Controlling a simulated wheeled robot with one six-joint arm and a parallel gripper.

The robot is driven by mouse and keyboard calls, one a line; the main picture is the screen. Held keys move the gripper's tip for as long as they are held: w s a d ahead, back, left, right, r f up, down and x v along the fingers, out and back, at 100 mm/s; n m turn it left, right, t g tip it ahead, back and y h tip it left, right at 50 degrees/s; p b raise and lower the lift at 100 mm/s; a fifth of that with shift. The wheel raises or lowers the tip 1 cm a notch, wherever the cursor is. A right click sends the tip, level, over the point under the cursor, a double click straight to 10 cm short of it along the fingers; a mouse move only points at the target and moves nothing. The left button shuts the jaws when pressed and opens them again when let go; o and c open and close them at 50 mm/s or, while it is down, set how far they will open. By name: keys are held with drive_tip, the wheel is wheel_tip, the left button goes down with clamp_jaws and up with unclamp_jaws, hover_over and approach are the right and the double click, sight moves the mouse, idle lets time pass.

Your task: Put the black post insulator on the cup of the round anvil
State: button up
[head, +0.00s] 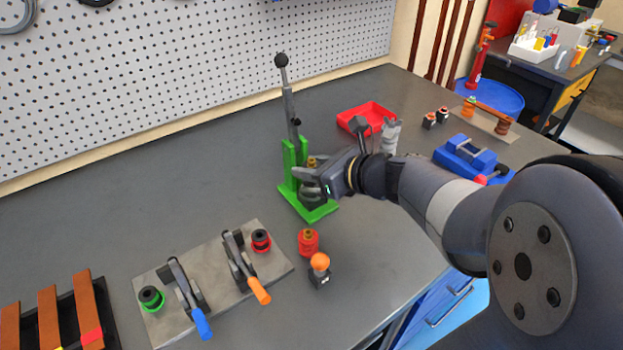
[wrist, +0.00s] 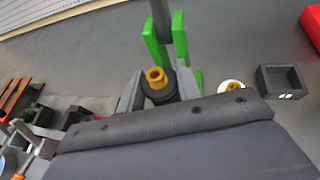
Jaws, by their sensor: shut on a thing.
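The black post insulator (wrist: 160,88) has a brass top and stands between my gripper's fingers in the wrist view. In the head view only its brass top (head: 312,162) shows clearly. My gripper (head: 310,181) is shut on it, at the green bender (head: 290,165) with the tall grey lever. The insulator looks upright, over or on the bender's base. A dark block (head: 312,201) sits on that base below the gripper. The round anvil's cup is hidden by the fingers and insulator, so I cannot tell whether they touch.
A red insulator (head: 308,243) and an orange-knobbed block (head: 320,268) stand in front of the bender. A steel plate (head: 215,275) with two toggle clamps lies left of them. A red tray (head: 367,115) and blue vise (head: 465,156) are to the right. The bench's back left is clear.

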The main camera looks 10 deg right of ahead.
drive_tip(key=shift+f, duration=1.1)
drive_tip(key=shift+f+b, duration=0.15)
drive_tip(key=shift+b, duration=0.15)
drive_tip(key=o, duration=1)
drive_tip(key=shift+r, duration=0.3)
drive_tip(key=p+v, duration=0.2)
drive_tip(key=v, duration=1)
drive_tip(key=shift+f, duration=0.1)
